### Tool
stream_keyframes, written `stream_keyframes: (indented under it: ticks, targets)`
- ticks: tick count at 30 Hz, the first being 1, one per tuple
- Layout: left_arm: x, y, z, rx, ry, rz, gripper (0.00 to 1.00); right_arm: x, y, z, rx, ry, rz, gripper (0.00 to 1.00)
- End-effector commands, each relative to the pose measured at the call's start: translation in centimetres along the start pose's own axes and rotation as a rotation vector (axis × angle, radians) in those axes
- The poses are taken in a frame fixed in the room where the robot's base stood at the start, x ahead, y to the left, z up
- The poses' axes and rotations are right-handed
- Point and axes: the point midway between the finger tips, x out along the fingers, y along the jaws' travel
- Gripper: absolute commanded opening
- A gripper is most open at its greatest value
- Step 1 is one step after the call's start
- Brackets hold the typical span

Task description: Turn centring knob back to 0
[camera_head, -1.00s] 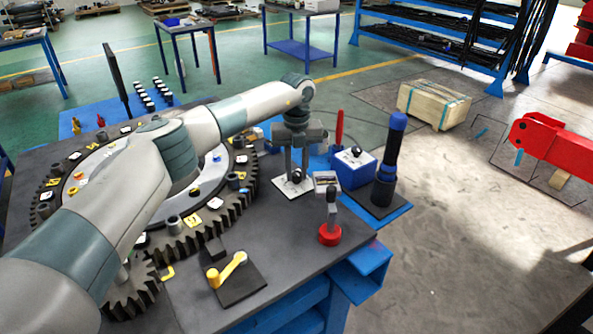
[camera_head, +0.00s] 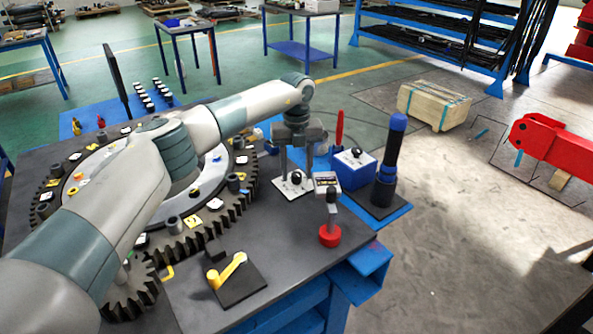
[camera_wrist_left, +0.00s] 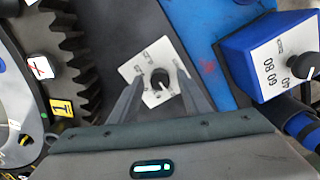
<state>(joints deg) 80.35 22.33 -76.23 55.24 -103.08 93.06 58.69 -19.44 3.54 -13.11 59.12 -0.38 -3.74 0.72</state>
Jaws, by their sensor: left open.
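The knob that seems to be the centring knob is black (camera_head: 296,179) and sits on a small white plate (camera_head: 282,188) near the table's far right part. In the left wrist view the same knob (camera_wrist_left: 160,79) shows on its tilted white plate (camera_wrist_left: 133,69), with small labels too small to read. My left gripper (camera_head: 295,170) points down over the knob with its fingers apart. In the left wrist view its fingers (camera_wrist_left: 157,70) flank the knob, with visible gaps on both sides. My right gripper is out of view.
A blue box with a knob (camera_head: 354,168) and a dark upright handle with a blue top (camera_head: 390,160) stand to the right. A red-based lever (camera_head: 330,233) and a yellow crank (camera_head: 230,271) are nearer. A large gear ring (camera_head: 220,225) lies left.

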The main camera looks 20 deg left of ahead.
Motion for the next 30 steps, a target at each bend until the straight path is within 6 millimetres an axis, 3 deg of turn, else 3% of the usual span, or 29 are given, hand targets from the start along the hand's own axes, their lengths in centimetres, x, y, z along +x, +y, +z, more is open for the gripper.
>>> stream_keyframes:
  ticks: [7,13,16,24,30]
  targets:
    - [-2.4,0.0,0.1,0.000,-0.003,-0.002,0.43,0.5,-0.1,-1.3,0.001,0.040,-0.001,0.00]
    - [-6.1,0.0,0.1,-0.001,-0.004,-0.002,0.43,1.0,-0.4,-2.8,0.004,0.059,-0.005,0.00]
    - [-8.1,0.0,0.1,0.000,-0.003,-0.002,0.43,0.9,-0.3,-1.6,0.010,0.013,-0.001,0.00]
    - [-13.5,-0.1,0.1,-0.002,-0.003,-0.003,0.43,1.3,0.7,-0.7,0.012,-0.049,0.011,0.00]
    - [-16.1,0.0,0.1,-0.002,-0.003,-0.001,0.43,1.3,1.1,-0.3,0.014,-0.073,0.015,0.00]
